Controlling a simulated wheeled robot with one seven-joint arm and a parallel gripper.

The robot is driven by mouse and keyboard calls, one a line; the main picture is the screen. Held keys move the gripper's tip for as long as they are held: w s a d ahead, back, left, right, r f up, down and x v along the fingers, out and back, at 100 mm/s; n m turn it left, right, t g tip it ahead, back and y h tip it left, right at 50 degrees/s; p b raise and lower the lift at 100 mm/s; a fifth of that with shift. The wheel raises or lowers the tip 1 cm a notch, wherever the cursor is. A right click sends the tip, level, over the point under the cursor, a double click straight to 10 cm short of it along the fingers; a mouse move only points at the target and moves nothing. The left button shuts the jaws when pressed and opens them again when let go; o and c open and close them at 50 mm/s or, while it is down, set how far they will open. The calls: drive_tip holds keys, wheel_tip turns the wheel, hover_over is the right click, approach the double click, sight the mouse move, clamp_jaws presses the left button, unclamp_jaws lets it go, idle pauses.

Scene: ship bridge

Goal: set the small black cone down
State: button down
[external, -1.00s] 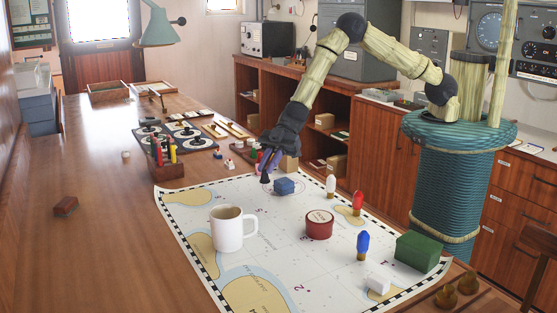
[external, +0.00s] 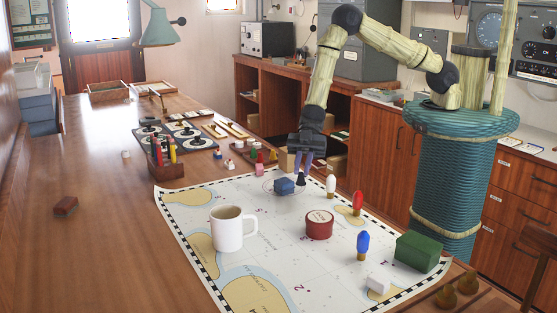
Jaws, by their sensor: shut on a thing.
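The small black cone (external: 301,179) is held point up between the fingers of my gripper (external: 302,164). It is low over the far part of the chart (external: 270,235), just right of a small blue block (external: 284,186). I cannot tell whether the cone's base touches the chart. My gripper points straight down and is shut on the cone.
A round red tin (external: 319,224), a white mug (external: 232,228), a blue bulb (external: 362,245) and a green box (external: 420,251) stand nearer.

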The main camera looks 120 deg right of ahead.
drive_tip(key=shift+f, duration=1.15)
drive_tip(key=shift+f+p, duration=0.95)
drive_tip(key=shift+f, duration=1.15)
drive_tip(key=c, duration=1.4)
unclamp_jaws()
drive_tip(key=shift+f, duration=0.1)
drive_tip(key=shift+d, duration=0.1)
drive_tip(key=b+v, duration=0.3)
drive_tip(key=v, duration=0.9)
drive_tip(key=shift+b, duration=0.35)
